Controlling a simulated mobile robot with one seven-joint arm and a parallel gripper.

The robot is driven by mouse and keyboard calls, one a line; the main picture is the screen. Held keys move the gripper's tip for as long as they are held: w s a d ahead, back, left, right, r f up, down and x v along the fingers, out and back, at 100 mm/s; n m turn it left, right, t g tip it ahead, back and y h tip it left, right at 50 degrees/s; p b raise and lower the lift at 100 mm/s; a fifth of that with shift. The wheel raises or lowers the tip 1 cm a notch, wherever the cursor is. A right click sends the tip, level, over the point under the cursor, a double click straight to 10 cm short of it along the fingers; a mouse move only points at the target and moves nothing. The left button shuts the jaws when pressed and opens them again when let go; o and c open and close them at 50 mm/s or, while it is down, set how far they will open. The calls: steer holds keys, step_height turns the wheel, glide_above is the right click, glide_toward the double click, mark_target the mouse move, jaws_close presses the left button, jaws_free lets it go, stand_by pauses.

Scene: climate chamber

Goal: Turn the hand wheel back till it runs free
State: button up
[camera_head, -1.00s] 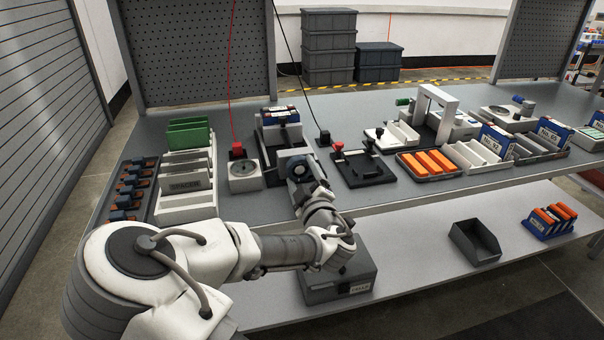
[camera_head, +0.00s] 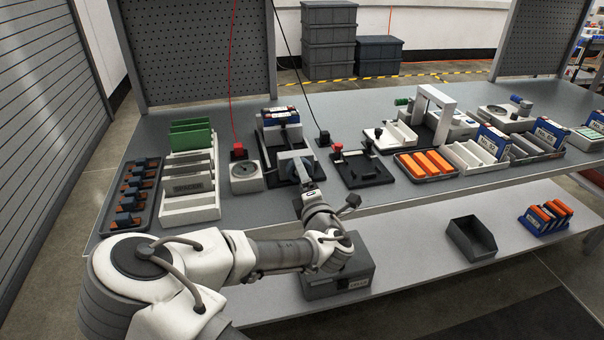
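The hand wheel (camera_head: 303,169) is a dark, blue-grey disc on the front of a small grey fixture (camera_head: 290,155), at the middle of the bench. My gripper (camera_head: 307,187) is just in front of and below the wheel, at the end of my white and grey arm. The wrist hides its fingers and the lower part of the wheel. I cannot tell whether the gripper touches the wheel or whether it is open or shut.
A round-dial device (camera_head: 246,176) stands left of the fixture. Behind is a holder with blue-and-white packs (camera_head: 280,117). A grey box (camera_head: 340,283) sits on the lower shelf below my wrist.

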steer(key=n+p, duration=0.1)
steer(key=n, duration=0.3)
steer(key=shift+a+n, duration=0.1)
steer(key=shift+n, duration=0.2)
steer(key=shift+n+p, duration=0.3)
steer(key=shift+n, duration=1.5)
steer(key=o, duration=1.2)
steer(key=shift+o, duration=0.2)
steer(key=shift+s, duration=0.15)
